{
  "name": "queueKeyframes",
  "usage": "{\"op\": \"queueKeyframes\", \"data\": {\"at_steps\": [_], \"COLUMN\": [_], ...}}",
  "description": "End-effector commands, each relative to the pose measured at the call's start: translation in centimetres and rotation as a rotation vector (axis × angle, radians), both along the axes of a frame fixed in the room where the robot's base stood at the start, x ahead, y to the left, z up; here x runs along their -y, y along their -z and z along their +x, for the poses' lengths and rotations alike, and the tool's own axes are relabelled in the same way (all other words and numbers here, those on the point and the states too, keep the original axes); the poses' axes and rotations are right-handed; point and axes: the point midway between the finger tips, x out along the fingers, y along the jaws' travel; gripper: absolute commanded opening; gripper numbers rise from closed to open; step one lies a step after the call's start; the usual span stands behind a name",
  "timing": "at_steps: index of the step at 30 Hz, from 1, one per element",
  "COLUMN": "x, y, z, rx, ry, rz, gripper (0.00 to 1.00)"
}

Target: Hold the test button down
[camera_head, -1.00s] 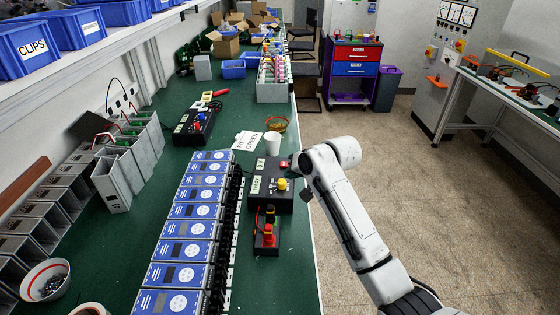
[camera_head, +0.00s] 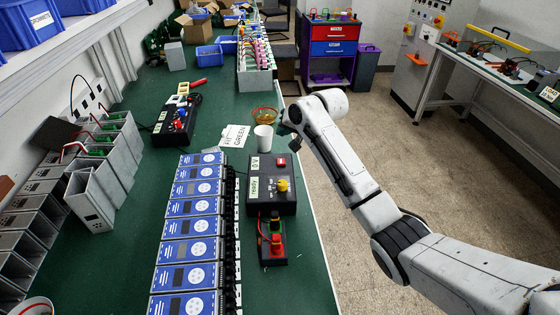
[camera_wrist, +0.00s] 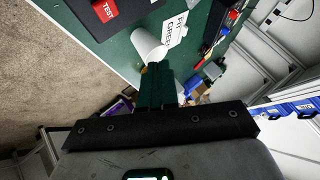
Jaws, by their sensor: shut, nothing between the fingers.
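The red test button (camera_head: 281,162) is on the top far right of a black box (camera_head: 285,205) on the green bench. The box also has a yellow knob (camera_head: 282,185) and small displays reading "0 V" and "ready". The button, marked TEST, shows in the wrist view (camera_wrist: 105,10) at the top left. My gripper (camera_head: 284,129) is beyond the button, near the white cup, and is not touching the button. In the wrist view its dark fingers (camera_wrist: 155,88) are together and empty, with the cup past their tips.
A white cup (camera_head: 263,138) and an amber bowl (camera_head: 264,115) stand behind the box. A "FIT GREEN" card (camera_head: 234,136) lies to their left. A row of blue-faced units (camera_head: 188,228) runs left of the box. A smaller box with red and yellow parts (camera_head: 272,243) sits in front.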

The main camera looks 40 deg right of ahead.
Motion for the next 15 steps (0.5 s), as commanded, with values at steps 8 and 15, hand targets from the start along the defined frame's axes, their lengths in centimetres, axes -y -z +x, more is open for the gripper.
{"op": "queueKeyframes", "data": {"at_steps": [8,15], "x": [0.0,0.1], "y": [2.1,5.2], "z": [0.0,-0.1], "rx": [0.0,0.0], "ry": [0.0,0.001], "rz": [0.0,-0.001], "gripper": [0.0,0.0]}}
